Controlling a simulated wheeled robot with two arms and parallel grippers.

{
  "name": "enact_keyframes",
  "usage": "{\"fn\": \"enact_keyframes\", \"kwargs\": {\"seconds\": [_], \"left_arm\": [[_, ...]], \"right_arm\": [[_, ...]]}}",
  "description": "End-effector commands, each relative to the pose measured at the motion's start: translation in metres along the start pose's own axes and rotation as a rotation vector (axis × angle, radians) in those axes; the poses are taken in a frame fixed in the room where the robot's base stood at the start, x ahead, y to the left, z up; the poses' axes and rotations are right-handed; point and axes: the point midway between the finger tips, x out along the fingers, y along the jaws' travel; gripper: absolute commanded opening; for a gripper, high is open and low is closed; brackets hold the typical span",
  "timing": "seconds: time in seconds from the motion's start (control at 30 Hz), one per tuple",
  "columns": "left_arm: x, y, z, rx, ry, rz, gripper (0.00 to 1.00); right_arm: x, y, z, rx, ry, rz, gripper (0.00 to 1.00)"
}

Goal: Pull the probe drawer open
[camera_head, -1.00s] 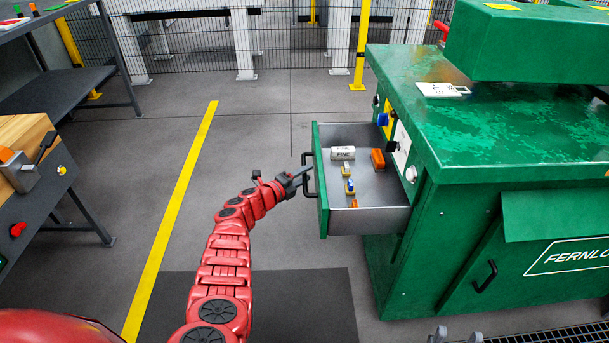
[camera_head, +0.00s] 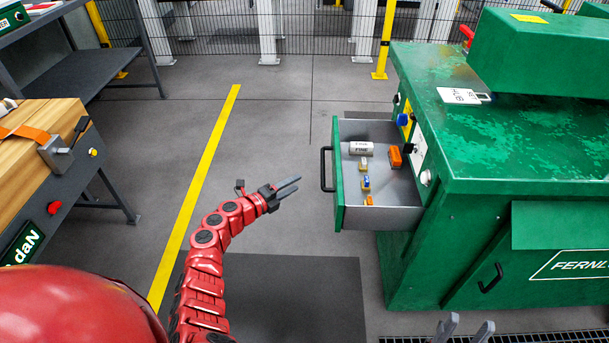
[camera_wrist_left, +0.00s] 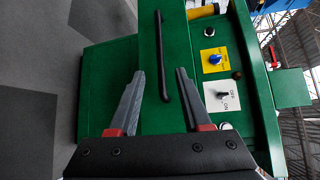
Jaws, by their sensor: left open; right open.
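The probe drawer (camera_head: 340,190) stands pulled out of the green machine (camera_head: 470,185), its inside showing. Its black bar handle (camera_head: 323,169) is on the drawer front and also shows in the left wrist view (camera_wrist_left: 161,55). My left gripper (camera_head: 298,185) is open and empty, a little left of the handle and apart from it. In the left wrist view its two fingers (camera_wrist_left: 160,72) point at the green drawer front, with the handle beyond and between the tips. My right gripper (camera_head: 465,328) shows only as two spread fingertips at the bottom edge.
The drawer holds a white cylinder marked FINE (camera_head: 361,148), an orange block (camera_head: 395,156) and several small pieces. A workbench with a wooden block (camera_head: 40,140) stands at left. Floor with a yellow line (camera_head: 200,185) is clear between bench and drawer.

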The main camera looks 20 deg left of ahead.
Motion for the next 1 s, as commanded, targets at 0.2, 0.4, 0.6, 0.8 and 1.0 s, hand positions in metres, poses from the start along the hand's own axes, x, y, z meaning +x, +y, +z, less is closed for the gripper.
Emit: {"fn": "enact_keyframes", "kwargs": {"seconds": [0.2, 0.4, 0.6, 0.8, 1.0], "left_arm": [[-0.029, 0.000, -0.001, 0.000, 0.002, 0.001, 0.48], [-0.037, 0.001, -0.001, -0.002, 0.002, 0.002, 0.48], [-0.037, 0.001, -0.001, -0.002, 0.002, 0.001, 0.48], [-0.036, 0.001, -0.001, -0.002, 0.001, 0.001, 0.48], [-0.030, -0.003, -0.044, -0.085, 0.087, -0.062, 0.48]], "right_arm": [[0.005, 0.000, -0.001, 0.000, 0.000, 0.000, 0.50], [0.006, 0.000, -0.001, 0.000, 0.000, 0.000, 0.50], [0.006, 0.000, -0.001, 0.000, 0.000, 0.000, 0.50], [0.006, 0.000, -0.001, 0.000, 0.000, 0.000, 0.50], [0.006, 0.000, -0.001, 0.000, 0.000, 0.000, 0.50]]}}
